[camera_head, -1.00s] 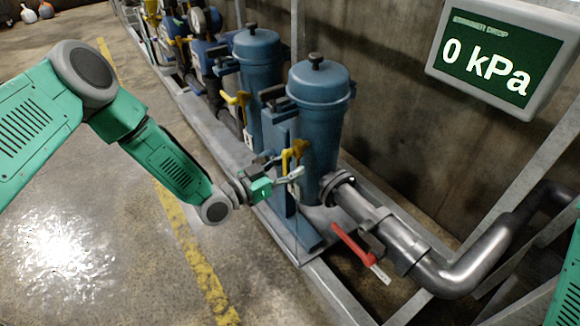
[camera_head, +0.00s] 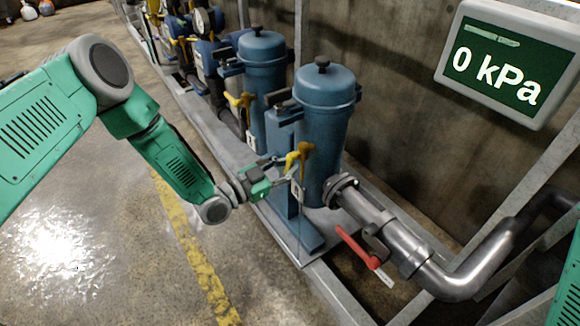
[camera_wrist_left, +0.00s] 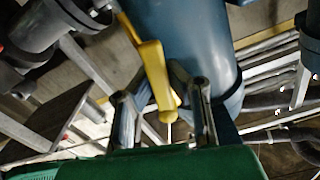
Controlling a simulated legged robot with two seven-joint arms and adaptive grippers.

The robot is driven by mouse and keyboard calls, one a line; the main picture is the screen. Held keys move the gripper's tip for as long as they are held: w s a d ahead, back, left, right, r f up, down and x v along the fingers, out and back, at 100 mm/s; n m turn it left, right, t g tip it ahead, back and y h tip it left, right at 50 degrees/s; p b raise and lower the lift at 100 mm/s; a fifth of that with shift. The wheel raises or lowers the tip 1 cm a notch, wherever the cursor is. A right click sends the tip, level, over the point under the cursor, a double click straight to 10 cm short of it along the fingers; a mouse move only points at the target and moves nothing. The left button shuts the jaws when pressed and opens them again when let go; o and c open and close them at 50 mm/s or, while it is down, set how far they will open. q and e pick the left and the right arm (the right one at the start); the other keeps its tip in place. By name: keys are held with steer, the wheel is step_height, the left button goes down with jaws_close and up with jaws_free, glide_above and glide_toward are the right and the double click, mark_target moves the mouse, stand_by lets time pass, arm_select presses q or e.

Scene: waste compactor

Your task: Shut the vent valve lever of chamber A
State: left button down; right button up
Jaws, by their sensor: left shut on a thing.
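Two blue upright chambers with lids stand side by side, a nearer one (camera_head: 325,110) and a farther one (camera_head: 262,80). A yellow valve lever (camera_head: 302,152) is on the near chamber's front left side, with a small tag below it that I cannot read. My left gripper (camera_head: 287,172) is at this lever. In the left wrist view the yellow lever (camera_wrist_left: 155,75) runs down between the two fingers of my left gripper (camera_wrist_left: 165,105), which is shut on its lower end. A second yellow lever (camera_head: 240,102) is on the farther chamber, apart from the gripper. My right gripper is out of view.
A red handle (camera_head: 357,246) sits low by the metal pipe (camera_head: 400,240) at the near chamber's right. A display (camera_head: 505,65) on the wall side reads 0 kPa. A metal frame edge (camera_head: 335,292) runs along the front. The floor left of the yellow line (camera_head: 195,255) is clear.

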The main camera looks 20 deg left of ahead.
arm_select(q)
steer(key=m, duration=0.3)
steer(key=shift+w+a+r+p, duration=0.25)
steer(key=shift+w+a+p, duration=0.05)
steer(key=shift+p, duration=0.05)
steer(key=m+p, duration=0.1)
steer(key=m, duration=0.2)
steer(key=a+r+m+p, duration=0.1)
steer(key=m, duration=0.2)
steer(key=w+r+m+p, duration=0.1)
steer(key=m, duration=0.2)
steer(key=shift+a+r+m, duration=0.15)
steer(key=shift+a+m, duration=0.1)
steer(key=shift+m, duration=0.05)
steer(key=m, duration=0.2)
steer(key=shift+r+m+p, duration=0.3)
steer(key=shift+p, duration=0.05)
steer(key=c, duration=1.6)
jaws_free()
steer(key=shift+o, duration=0.5)
steer(key=shift+a+r, duration=0.1)
